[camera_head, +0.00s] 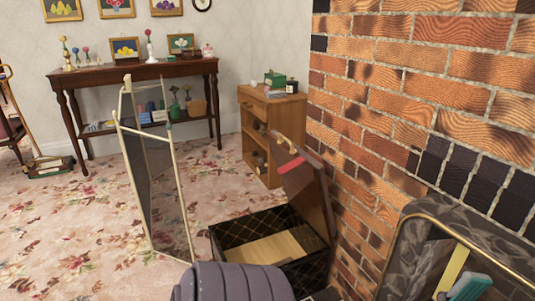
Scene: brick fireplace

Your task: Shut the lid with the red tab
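A dark box (232,233) with a gold diamond pattern stands open on the floor at the lower middle, beside the brick wall. Its brown lid (308,195) is raised, leaning back toward the wall. A red tab (286,177) shows on the lid's left side. A small tan piece (287,144) is at the lid's top edge. Pale wooden boards or a pale bottom show inside the box. The box's front is partly hidden. Neither of my grippers shows in this view.
A ribbed grey-purple rounded thing (232,283) covers the bottom edge before the box. A white-framed folding screen (155,190) stands left of it. The brick wall (400,110) is close on the right, with a gold-rimmed dark piece (450,225) below. A wooden cabinet (271,136) stands behind.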

